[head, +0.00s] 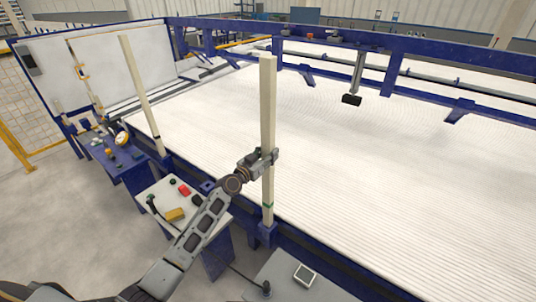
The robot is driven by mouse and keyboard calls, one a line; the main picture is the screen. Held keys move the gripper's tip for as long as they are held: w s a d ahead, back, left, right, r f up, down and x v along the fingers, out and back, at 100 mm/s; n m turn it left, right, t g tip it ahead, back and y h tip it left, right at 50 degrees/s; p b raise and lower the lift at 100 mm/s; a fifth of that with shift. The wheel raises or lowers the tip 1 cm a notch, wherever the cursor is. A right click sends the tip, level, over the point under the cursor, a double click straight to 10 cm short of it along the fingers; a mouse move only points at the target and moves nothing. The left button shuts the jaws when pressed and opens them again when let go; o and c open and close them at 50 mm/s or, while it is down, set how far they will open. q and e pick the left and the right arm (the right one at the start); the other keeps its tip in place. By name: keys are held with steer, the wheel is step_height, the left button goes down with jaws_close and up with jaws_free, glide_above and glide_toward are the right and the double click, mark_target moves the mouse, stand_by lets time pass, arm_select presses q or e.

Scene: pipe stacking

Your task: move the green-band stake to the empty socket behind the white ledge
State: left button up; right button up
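The green-band stake (267,100) is a tall pale post standing upright, with a narrow green band near its lower end. Its foot is at a blue socket (267,235) on the near edge of the blue frame; I cannot tell how deep it sits. My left gripper (267,158) is at the stake above the band, fingers on both sides, and looks shut on it. A small blue fitting (207,187) on the frame's edge may be a socket with nothing in it. I cannot make out for certain which part is the white ledge. My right gripper is not in view.
A second pale stake (142,95) stands tilted at the left. The bed of white pipes (390,190) fills the right side. Control boxes, one with red and yellow parts (180,205), stand along the near edge. A blue beam (420,48) crosses the back.

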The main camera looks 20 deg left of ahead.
arm_select(q)
jaws_close()
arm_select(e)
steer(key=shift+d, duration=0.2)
arm_select(q)
steer(key=shift+r, duration=0.1)
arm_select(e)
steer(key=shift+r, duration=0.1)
